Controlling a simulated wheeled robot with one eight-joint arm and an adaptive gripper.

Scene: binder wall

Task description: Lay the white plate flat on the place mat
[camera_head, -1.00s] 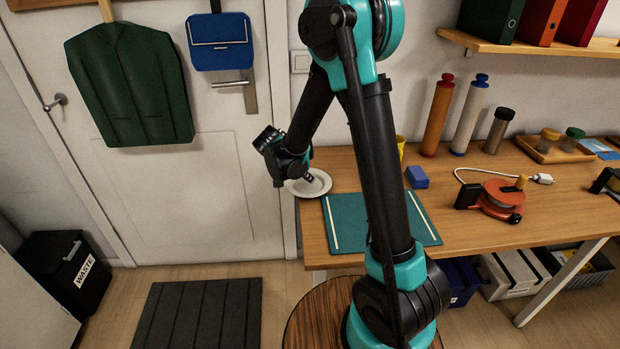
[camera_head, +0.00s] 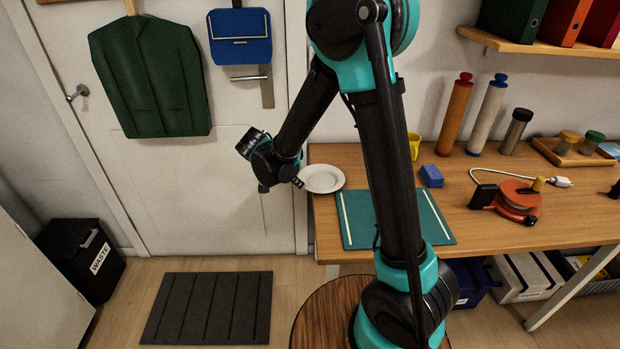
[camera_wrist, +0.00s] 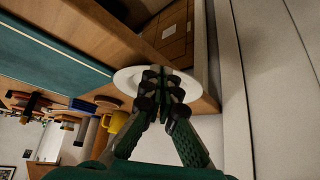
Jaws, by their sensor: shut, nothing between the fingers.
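The white plate (camera_head: 322,179) lies at the table's left end, apart from the mat, and its left rim seems to reach the table edge. The teal place mat (camera_head: 358,222), with pale strips at its sides, lies empty to the plate's right, partly hidden by my arm. My gripper (camera_head: 298,183) is shut and empty at the plate's left rim. In the wrist view the fingertips of my gripper (camera_wrist: 163,76) cover part of the plate (camera_wrist: 127,82); I cannot tell whether they touch it. The mat (camera_wrist: 50,48) also shows there.
A blue block (camera_head: 431,176) and a yellow mug (camera_head: 413,146) stand behind the mat. An orange cable reel (camera_head: 518,200) sits to the right. Tall cylinders (camera_head: 488,115) stand along the wall. The door (camera_head: 215,180) is left of the table.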

